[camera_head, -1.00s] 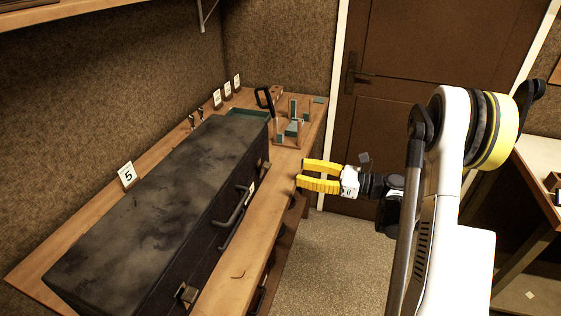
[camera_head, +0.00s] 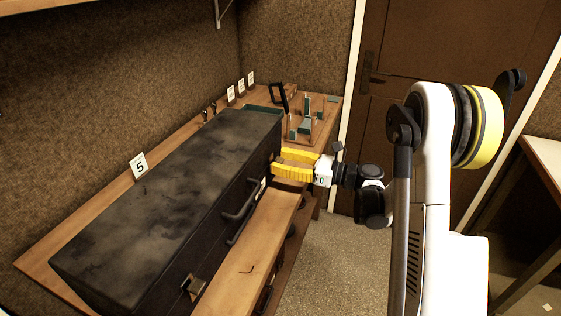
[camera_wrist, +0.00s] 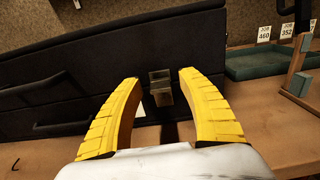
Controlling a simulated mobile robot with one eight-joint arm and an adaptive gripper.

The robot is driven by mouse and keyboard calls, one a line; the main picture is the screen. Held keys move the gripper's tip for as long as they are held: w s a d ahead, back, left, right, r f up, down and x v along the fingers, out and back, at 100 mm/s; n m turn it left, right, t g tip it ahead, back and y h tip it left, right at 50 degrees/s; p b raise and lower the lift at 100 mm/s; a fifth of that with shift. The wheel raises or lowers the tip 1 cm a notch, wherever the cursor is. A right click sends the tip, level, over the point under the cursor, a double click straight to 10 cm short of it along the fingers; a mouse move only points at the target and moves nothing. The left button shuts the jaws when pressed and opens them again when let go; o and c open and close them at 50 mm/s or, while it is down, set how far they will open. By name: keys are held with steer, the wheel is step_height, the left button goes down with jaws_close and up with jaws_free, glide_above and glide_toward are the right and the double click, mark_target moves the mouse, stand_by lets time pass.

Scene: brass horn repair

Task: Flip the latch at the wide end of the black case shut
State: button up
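The long black case (camera_head: 165,185) lies shut on the wooden bench, its front face towards the aisle. One metal latch (camera_head: 193,287) is at its near end. A second latch (camera_wrist: 161,82), at the far end, shows in the wrist view as a small metal plate that seems to stand out from the face. My gripper (camera_head: 277,161) is at that far end and hides this latch in the head view. In the wrist view my gripper (camera_wrist: 159,76) is open, with one yellow finger on each side of the latch. I cannot tell whether either finger touches it.
A dark handle (camera_head: 240,200) and a pale label (camera_head: 262,188) are on the case's front. A green tray (camera_wrist: 255,60) and a small wooden rack (camera_head: 306,122) stand beyond the far end. A "5" card (camera_head: 139,166) stands behind the case. The bench strip in front is mostly clear.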

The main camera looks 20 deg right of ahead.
jaws_close()
steer(key=shift+w+a+r+g+h+p, duration=0.1)
steer(key=shift+a+r+g+h+p, duration=0.2)
steer(key=shift+p, duration=0.55)
steer(key=shift+w+r+h+p, duration=0.1)
steer(key=shift+r+h+p, duration=0.1)
steer(key=shift+h+p, duration=0.3)
steer(key=shift+w+a+f+g+h+p, duration=0.15)
steer(key=shift+a+g+h+p, duration=0.05)
steer(key=shift+g+h+p, duration=0.25)
steer(key=shift+f, duration=0.1)
steer(key=shift+o, duration=0.5)
jaws_free()
